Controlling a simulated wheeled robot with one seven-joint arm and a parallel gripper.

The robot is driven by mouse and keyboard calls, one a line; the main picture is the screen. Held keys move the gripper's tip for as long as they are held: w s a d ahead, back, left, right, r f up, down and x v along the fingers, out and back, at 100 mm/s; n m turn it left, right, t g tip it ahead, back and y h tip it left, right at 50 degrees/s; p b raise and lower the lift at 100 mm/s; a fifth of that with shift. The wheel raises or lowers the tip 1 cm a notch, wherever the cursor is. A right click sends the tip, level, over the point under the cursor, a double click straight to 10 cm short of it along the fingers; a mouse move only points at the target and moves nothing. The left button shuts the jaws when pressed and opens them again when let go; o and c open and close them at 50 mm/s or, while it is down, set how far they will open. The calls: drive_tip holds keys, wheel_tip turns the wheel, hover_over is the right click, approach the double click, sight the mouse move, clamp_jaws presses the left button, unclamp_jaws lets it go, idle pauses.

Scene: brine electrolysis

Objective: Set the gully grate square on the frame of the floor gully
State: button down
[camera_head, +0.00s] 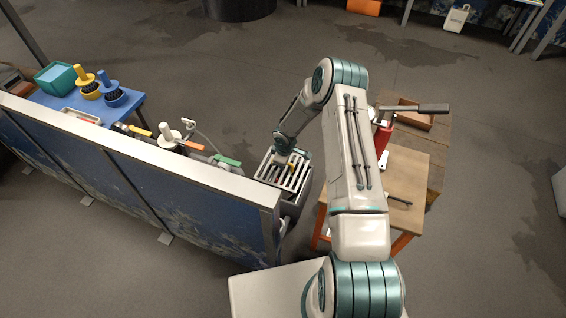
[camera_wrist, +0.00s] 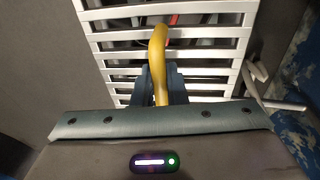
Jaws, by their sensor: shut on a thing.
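A white slatted panel that looks like the gully grate (camera_head: 268,170) is under my gripper (camera_head: 288,160), at the end of the low partition. In the wrist view the panel (camera_wrist: 215,54) fills the upper middle, with dark gaps between its slats. My gripper (camera_wrist: 161,88) is shut on a bent yellow handle (camera_wrist: 157,48), which stands out over the slats. I cannot tell whether the handle is fixed to the panel, or whether the panel is lifted or resting. Something red shows between the slats. I cannot make out the floor gully or its frame.
The blue partition (camera_head: 190,190) runs close on the left. A wooden table (camera_head: 408,170) with a red item (camera_head: 382,140) and tools stands close on the right. A blue table (camera_head: 130,103) with brushes is behind the partition. Open floor lies beyond.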

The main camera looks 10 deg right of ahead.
sight(284, 173)
drive_tip(key=shift+f+b, duration=2.45)
drive_tip(key=shift+f, duration=0.4)
drive_tip(key=shift+f+b, duration=0.65)
drive_tip(key=c, duration=1.4)
unclamp_jaws()
drive_tip(key=shift+s, duration=0.1)
drive_tip(key=shift+o, duration=0.2)
drive_tip(key=shift+r, duration=0.1)
wheel_tip(284, 173, up, 14)
drive_tip(key=s+p, duration=0.2)
drive_tip(key=p, duration=0.3)
drive_tip(key=shift+f, duration=0.2)
drive_tip(key=shift+s+d, duration=0.1)
